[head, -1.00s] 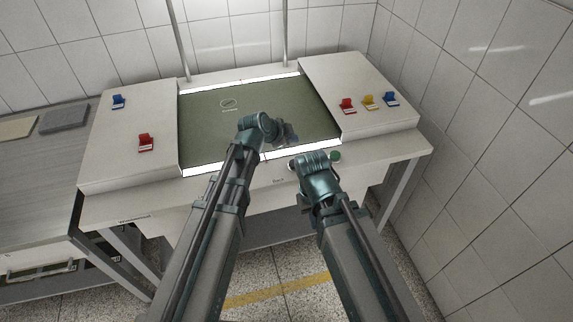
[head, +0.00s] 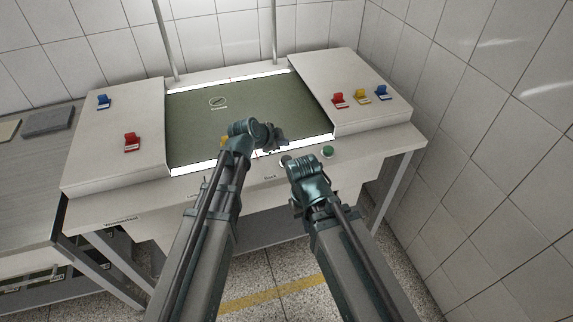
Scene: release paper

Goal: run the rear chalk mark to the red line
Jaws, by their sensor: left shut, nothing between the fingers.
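The machine's green bed (head: 195,125) has a bright white strip along its rear edge (head: 255,78) and another along its front edge (head: 195,168). A tiny red mark (head: 230,79) shows on the rear strip. I cannot make out a chalk mark at this size. My left gripper (head: 279,138) is shut and empty over the front right part of the bed. My left wrist hides part of the bed and front strip. My right arm's end (head: 308,175) is at the front edge; its fingers are hidden, so I cannot tell their state.
Red (head: 338,100), yellow (head: 361,95) and blue (head: 382,92) clips sit on the right side panel. Blue (head: 103,101) and red (head: 132,142) clips sit on the left. A green button (head: 328,152) is on the front. Thin posts stand behind.

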